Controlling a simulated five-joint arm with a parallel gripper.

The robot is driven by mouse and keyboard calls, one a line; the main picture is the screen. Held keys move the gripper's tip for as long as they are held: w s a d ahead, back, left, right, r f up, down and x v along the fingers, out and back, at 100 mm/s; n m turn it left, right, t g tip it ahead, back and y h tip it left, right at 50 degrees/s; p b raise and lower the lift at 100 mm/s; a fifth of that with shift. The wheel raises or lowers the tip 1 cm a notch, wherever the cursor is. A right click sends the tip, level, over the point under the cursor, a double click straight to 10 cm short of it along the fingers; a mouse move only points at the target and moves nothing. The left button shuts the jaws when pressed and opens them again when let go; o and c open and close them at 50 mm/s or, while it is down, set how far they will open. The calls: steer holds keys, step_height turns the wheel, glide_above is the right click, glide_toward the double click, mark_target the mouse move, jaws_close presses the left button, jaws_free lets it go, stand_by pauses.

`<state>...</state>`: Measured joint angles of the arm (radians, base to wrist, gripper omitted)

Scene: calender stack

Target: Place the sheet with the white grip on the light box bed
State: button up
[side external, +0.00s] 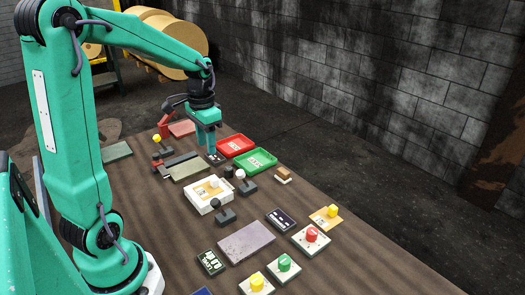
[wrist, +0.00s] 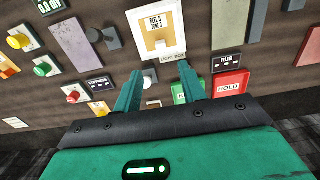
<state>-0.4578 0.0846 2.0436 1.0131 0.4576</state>
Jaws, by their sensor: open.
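The light box (side external: 201,204) is a white, low box near the middle of the table. It also shows at the top of the wrist view, with its "LIGHT BOX" label (wrist: 172,55). A yellowish sheet (side external: 203,190) with a printed white label lies on its bed. A small pale grip (side external: 215,183) stands on this sheet, and in the wrist view the grip (wrist: 160,44) looks whitish. My gripper (side external: 211,150) points down behind the light box, apart from the sheet.
A red tray (side external: 235,146) and a green tray (side external: 257,160) lie right of my gripper. Dark posts (side external: 228,172) stand near the light box. Another sheet (side external: 320,220) with a yellow grip, a grey plate (side external: 247,241) and several button boxes (side external: 312,243) lie towards the front.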

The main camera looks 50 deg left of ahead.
steer(key=s+d+r+t, duration=0.2)
steer(key=s+d+r, duration=0.2)
steer(key=d, duration=0.4)
steer(key=s+d+r+t, duration=0.3)
steer(key=s+d, duration=0.3)
steer(key=d, duration=0.2)
steer(key=shift+r+t, duration=0.3)
steer(key=shift+r, duration=0.15)
